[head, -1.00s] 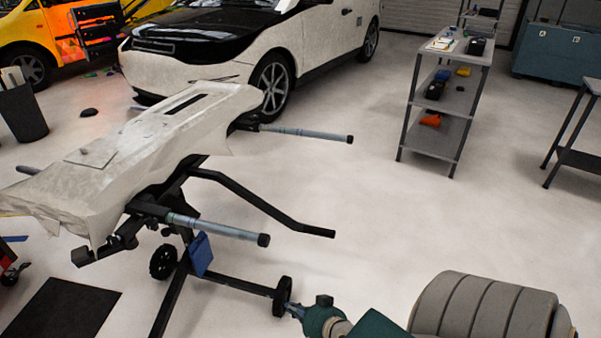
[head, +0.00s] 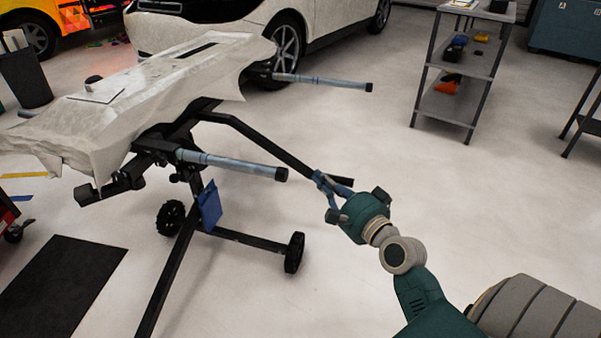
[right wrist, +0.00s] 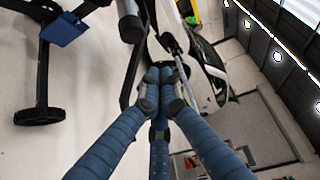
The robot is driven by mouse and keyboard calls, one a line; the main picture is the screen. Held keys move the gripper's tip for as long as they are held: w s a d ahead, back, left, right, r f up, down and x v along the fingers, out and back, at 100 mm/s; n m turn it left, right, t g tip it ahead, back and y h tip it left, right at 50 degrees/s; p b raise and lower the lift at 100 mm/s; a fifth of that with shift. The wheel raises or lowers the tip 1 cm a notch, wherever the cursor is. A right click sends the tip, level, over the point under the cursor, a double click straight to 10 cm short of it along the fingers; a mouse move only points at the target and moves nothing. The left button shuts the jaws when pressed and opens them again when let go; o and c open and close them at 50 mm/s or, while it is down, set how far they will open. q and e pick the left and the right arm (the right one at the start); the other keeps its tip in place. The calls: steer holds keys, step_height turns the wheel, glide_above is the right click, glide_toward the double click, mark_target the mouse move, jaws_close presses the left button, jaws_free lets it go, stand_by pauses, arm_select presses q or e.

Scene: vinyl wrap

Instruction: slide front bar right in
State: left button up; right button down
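The stand holds a long panel (head: 130,95) under crumpled white film. Two blue-grey bars with black end caps stick out to the right: the near bar (head: 232,165) and the far bar (head: 322,82). I cannot tell by name which is the front one. The near bar's capped end shows at the top of the right wrist view (right wrist: 130,22). My right gripper (head: 321,179) is right of and slightly below the near bar's cap, apart from it, beside the stand's black bent bar (head: 262,142). Its blue fingers come together (right wrist: 161,82) with nothing visible between them. My left gripper is out of view.
A white car (head: 265,30) stands behind the stand. A grey shelf (head: 447,100) is at the upper right. The stand's black legs and wheels (head: 294,252) spread low on the floor, with a blue piece (head: 210,205) on a leg. The floor right of the stand is clear.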

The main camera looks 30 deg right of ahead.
mark_target(235, 161)
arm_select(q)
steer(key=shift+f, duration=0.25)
arm_select(e)
steer(key=w+a, duration=0.2)
steer(key=w, duration=0.4)
steer(key=shift+a+f, duration=0.25)
steer(key=shift+f, duration=0.05)
steer(key=shift+w, duration=0.1)
steer(key=w+a, duration=0.1)
steer(key=w+a+p, duration=0.1)
steer(key=shift+w+a+r, duration=0.1)
steer(key=shift+w+r, duration=0.2)
steer(key=w+a+p, duration=0.1)
steer(key=w, duration=0.1)
steer(key=w+a+p, duration=0.1)
steer(key=w+a, duration=0.1)
steer(key=w+a+p, duration=0.1)
steer(key=w+a, duration=0.1)
steer(key=shift+w+a, duration=0.2)
steer(key=shift+w, duration=0.2)
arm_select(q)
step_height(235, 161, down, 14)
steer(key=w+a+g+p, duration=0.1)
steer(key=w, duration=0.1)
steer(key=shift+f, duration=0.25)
arm_select(e)
steer(key=w+a, duration=0.4)
steer(key=shift+w+f, duration=0.2)
steer(key=shift+w, duration=0.15)
